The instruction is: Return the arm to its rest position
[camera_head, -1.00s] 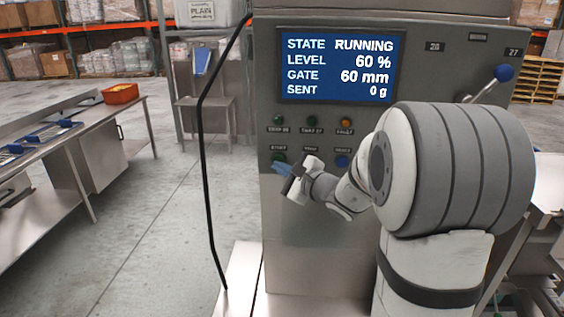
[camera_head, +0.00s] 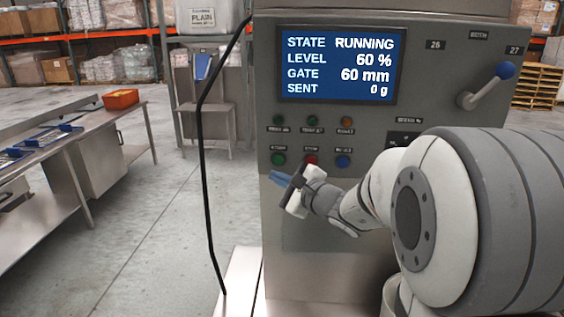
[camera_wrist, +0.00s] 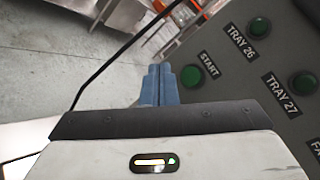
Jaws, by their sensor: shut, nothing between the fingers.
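My gripper (camera_head: 284,180) is in front of the lower left of the grey control panel (camera_head: 262,80), a little below the row of green, red and blue buttons. Its blue fingers are closed together and hold nothing; they also show in the wrist view (camera_wrist: 158,86). In the wrist view the green START button (camera_wrist: 191,77) is just right of the fingertips, and the fingers look apart from the panel. My arm reaches in from the right of the head view.
The screen (camera_head: 340,66) reads RUNNING, level 60 %, gate 60 mm, sent 0 g. A lever with a blue knob (camera_head: 505,70) is at the panel's upper right. A black cable (camera_head: 203,150) hangs left of the cabinet. A steel bench (camera_head: 70,150) with an orange bin (camera_head: 121,98) stands left; floor between is clear.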

